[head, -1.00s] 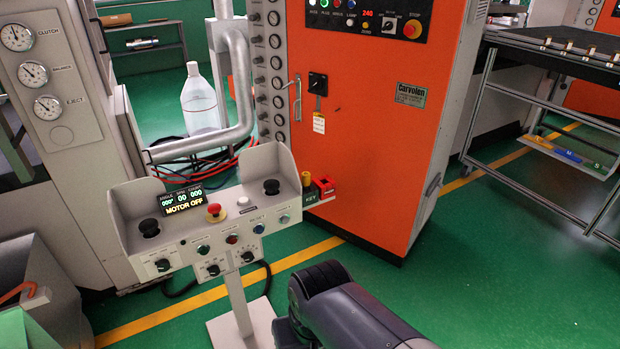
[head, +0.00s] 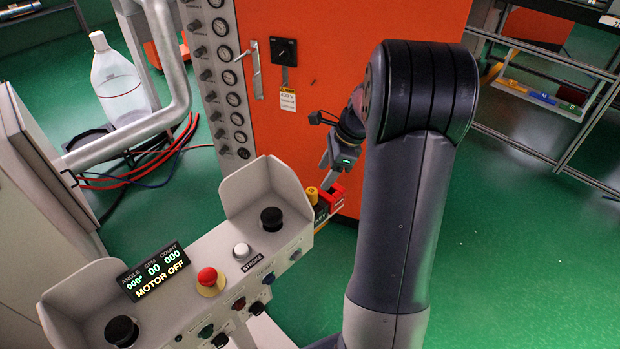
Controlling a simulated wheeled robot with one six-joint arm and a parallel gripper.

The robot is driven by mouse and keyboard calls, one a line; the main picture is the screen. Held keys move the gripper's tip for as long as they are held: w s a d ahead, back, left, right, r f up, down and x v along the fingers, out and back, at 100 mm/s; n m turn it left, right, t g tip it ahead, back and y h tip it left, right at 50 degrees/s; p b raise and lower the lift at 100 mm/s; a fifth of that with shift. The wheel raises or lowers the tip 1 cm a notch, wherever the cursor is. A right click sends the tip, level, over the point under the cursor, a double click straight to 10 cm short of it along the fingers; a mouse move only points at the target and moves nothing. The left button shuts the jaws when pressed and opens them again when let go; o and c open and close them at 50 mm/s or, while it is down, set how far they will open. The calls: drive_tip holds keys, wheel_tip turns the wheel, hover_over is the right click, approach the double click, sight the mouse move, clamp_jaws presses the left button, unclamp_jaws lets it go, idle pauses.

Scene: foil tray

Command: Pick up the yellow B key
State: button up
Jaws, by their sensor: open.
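The yellow key (head: 311,195) stands upright at the right end of the grey control console, small in the head view. A red block (head: 328,199) sits right beside it on a small holder. My gripper (head: 326,176) is open and empty, just above and to the right of the key, close to the red block. The gap between fingers and key is too small to measure here. The letter on the key cannot be read.
The grey control console (head: 222,268) has raised side walls, black knobs and a red button (head: 207,276). The orange cabinet (head: 330,60) stands close behind my gripper. A clear bottle (head: 120,85) and a bent grey pipe (head: 178,70) are at left. Green floor lies open at right.

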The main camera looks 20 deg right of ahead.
drive_tip(key=shift+m, duration=0.3)
drive_tip(key=x, duration=0.3)
drive_tip(key=w+x, duration=0.1)
drive_tip(key=x, duration=0.1)
drive_tip(key=shift+d, duration=0.35)
drive_tip(key=shift+p+x, duration=0.45)
drive_tip(key=shift+x, duration=2.55)
drive_tip(key=shift+c, duration=0.5)
drive_tip(key=c, duration=1)
wheel_tip(320, 180, up, 18)
wheel_tip(320, 180, up, 6)
drive_tip(key=p, duration=0.6)
hover_over(314, 190)
drive_tip(key=shift+w+a+f, duration=0.1)
drive_tip(key=shift+a+f, duration=0.1)
drive_tip(key=shift+a, duration=0.1)
drive_tip(key=shift+b, duration=0.3)
